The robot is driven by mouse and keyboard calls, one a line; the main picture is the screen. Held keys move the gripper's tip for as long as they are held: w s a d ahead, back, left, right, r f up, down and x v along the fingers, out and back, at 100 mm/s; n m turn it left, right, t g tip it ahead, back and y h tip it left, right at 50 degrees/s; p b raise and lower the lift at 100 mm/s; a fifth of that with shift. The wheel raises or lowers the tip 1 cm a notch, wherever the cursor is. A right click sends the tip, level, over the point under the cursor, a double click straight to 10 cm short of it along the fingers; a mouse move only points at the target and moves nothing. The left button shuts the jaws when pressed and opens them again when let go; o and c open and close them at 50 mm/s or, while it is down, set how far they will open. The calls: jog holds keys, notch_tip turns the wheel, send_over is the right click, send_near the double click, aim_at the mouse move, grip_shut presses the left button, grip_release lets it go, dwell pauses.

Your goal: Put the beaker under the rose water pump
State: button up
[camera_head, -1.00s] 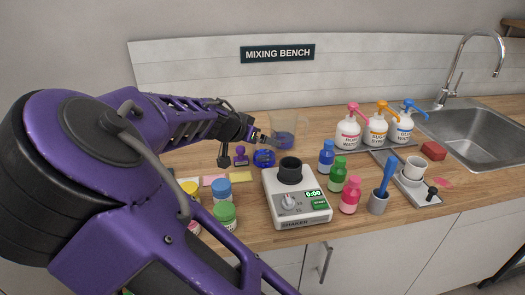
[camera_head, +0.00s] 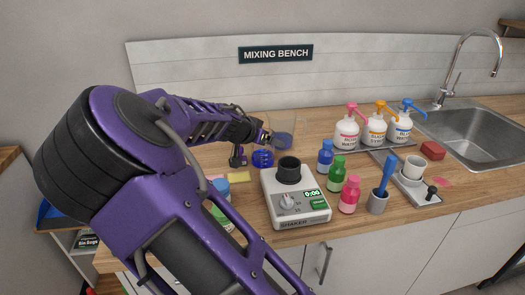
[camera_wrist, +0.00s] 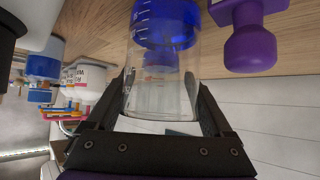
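The beaker (camera_wrist: 160,95) is clear glass with graduation marks. In the wrist view, which looks upside down, my gripper's fingers (camera_wrist: 163,97) lie on both sides of the glass. I cannot tell whether they press on it. The rose water pump (camera_head: 347,132) is a white bottle with a pink pump head, the leftmost of three, right of the beaker.
A shaker (camera_head: 296,200) stands in front of the beaker. Blue, green and pink bottles (camera_head: 338,168) stand between it and the pumps. The sink (camera_head: 478,135) is at the right.

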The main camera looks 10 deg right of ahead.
jog(key=c, duration=1)
jog(key=shift+r, duration=0.15)
notch_tip(320, 180, up, 10)
jog(key=p, duration=0.1)
jog(key=shift+f+p, duration=0.2)
jog(key=shift+p, duration=0.1)
